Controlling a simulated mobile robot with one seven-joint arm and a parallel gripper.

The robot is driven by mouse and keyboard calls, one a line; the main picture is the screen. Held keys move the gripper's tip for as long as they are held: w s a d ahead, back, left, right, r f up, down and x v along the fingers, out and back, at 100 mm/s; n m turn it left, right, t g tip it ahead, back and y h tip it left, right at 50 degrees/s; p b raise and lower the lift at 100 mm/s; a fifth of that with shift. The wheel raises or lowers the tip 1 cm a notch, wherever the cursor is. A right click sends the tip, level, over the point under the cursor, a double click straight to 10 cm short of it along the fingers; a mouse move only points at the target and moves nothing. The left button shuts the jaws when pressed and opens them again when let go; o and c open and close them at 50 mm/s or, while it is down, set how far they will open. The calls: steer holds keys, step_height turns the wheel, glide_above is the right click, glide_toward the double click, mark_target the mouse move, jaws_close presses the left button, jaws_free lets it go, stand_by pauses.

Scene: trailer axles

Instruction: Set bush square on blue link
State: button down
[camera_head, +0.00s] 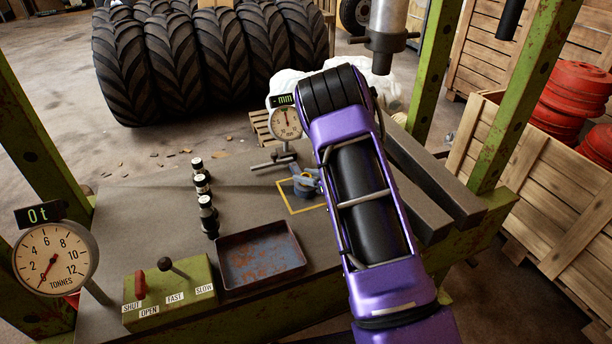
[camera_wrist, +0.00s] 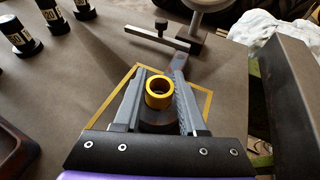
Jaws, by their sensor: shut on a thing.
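The bush (camera_wrist: 150,99) is a short brass-yellow ring with an open bore, between the two grey fingers of my gripper (camera_wrist: 160,80) in the wrist view. My gripper is shut on it, and its bore faces the camera. A dark rounded shape lies just below the bush; I cannot tell what it belongs to. In the head view the blue link (camera_head: 302,191) shows as a small blue piece inside a yellow outlined square, right beside my gripper (camera_head: 309,179). My arm and gripper partly hide it. Whether the bush touches the link or sits square cannot be told.
A dial gauge (camera_head: 286,122) on a stand is behind the square. Several black weights (camera_head: 203,187) stand to the left. A rusty tray (camera_head: 262,256) and a lever box (camera_head: 170,290) are nearer. Dark steel bars (camera_head: 425,180) lie right of my arm; a press ram (camera_head: 386,40) hangs above.

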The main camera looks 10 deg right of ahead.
steer(key=shift+f, duration=0.25)
stand_by(0.5)
steer(key=shift+c, duration=2)
jaws_free()
steer(key=p+v, duration=0.1)
steer(key=v, duration=1.6)
steer(key=shift+s, duration=0.2)
